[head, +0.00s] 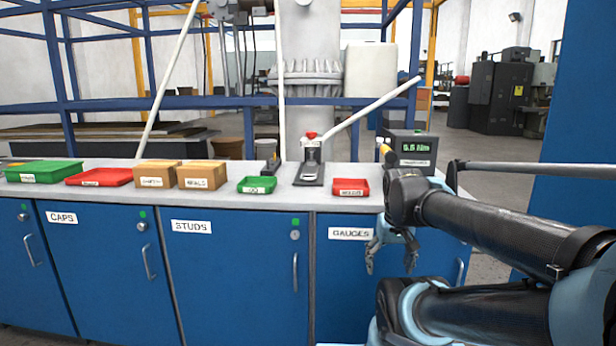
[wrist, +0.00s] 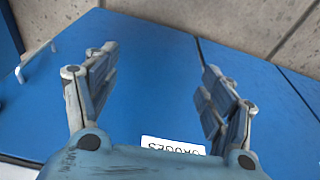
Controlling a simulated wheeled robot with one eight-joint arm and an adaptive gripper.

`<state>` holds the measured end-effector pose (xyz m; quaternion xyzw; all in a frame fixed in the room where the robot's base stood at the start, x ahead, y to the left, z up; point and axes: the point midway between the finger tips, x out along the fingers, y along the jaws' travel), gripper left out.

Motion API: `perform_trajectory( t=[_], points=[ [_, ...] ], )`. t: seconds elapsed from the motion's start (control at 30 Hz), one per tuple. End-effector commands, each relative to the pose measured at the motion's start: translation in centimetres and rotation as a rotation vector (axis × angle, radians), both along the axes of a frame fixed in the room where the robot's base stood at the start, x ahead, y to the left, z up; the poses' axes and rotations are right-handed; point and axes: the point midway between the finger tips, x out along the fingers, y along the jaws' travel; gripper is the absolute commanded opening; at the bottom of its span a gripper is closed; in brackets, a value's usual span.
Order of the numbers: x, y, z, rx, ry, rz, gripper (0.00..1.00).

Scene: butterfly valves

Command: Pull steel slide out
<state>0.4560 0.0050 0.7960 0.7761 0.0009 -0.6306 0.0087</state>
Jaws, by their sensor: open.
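A small steel fixture (head: 311,160) with a red top stands on the counter, with a grey base plate reaching toward the front edge. A pale flat piece low in it may be the steel slide, but it is too small to tell. My gripper (head: 390,264) hangs in front of the cabinet marked GAUGES, below the counter top and to the right of the fixture. Its fingers are apart and empty. In the wrist view my gripper (wrist: 158,65) is spread over the blue cabinet front, and the fixture is not in that view.
A red tray (head: 351,187) and a green tray (head: 257,185) flank the fixture. A gauge box with a green readout (head: 415,148) stands at right. Cardboard boxes (head: 202,175) and more trays sit left. Cabinet handles (head: 295,272) stick out below the counter (head: 225,192).

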Motion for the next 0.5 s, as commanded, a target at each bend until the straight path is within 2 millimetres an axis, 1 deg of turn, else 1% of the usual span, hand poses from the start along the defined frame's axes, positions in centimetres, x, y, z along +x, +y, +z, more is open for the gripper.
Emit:
perform_trajectory(
  t=[0.03, 0.17, 0.2, 0.27, 0.3, 0.37, 0.5],
  points=[
    [1.5, 0.5, 1.8, -0.004, -0.006, 0.003, 0.76],
    [5.4, 1.7, 6.5, -0.01, -0.024, -0.004, 0.76],
    [6.7, 2.2, 7.9, -0.013, -0.03, -0.005, 0.76],
    [8.6, 3.1, 9.9, -0.015, -0.04, -0.009, 0.76],
    [9.9, 3.7, 11.2, -0.015, -0.047, -0.012, 0.76],
    [11.8, 4.7, 13.1, -0.018, -0.057, -0.014, 0.76],
    [16.2, 7.6, 17.3, -0.019, -0.082, -0.022, 0.76]
  ],
)
